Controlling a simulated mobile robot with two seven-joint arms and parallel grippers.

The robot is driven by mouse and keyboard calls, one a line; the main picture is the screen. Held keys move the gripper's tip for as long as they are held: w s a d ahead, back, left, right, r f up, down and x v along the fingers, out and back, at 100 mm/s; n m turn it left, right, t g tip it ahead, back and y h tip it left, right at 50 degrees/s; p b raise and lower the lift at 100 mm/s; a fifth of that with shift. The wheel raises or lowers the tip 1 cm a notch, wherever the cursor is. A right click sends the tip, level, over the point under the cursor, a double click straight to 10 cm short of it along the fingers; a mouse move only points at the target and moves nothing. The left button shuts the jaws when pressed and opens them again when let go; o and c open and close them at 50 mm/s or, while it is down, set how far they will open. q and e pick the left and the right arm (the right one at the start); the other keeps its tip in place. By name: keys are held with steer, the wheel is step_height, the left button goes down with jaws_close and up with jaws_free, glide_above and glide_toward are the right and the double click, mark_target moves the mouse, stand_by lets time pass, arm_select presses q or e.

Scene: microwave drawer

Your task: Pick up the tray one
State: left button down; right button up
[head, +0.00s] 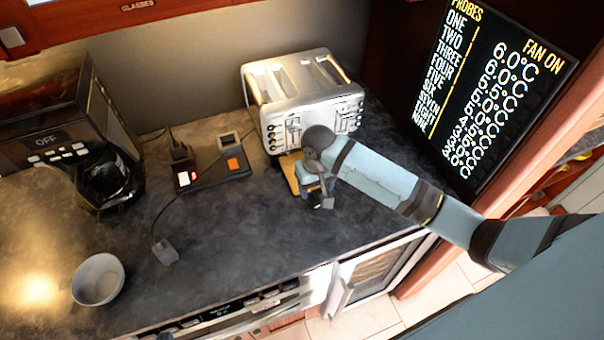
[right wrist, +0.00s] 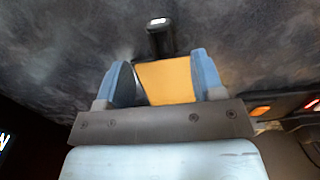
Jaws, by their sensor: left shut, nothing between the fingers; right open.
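My right gripper (head: 316,190) is low over the dark counter, in front of the toaster. In the right wrist view its two blue fingers (right wrist: 163,78) are open, one on each side of a flat yellow-orange piece (right wrist: 167,82). This piece also shows in the head view (head: 289,173), partly hidden by the gripper; it may be the tray. I cannot tell whether the fingers touch it. A small dark block (right wrist: 159,37) with a light top is just beyond it. No label reading "one" is legible on the piece. My left gripper is not in view.
A silver toaster (head: 302,95) stands close behind the gripper. A probe display (head: 490,85) stands right. The middle front counter is clear.

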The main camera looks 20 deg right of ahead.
mark_target(315, 201)
step_height(315, 201, down, 5)
steer(key=shift+a+r+p, duration=0.1)
steer(key=shift+p, duration=0.35)
steer(key=c, duration=1.1)
steer(key=shift+c, duration=0.2)
steer(key=shift+w, duration=0.1)
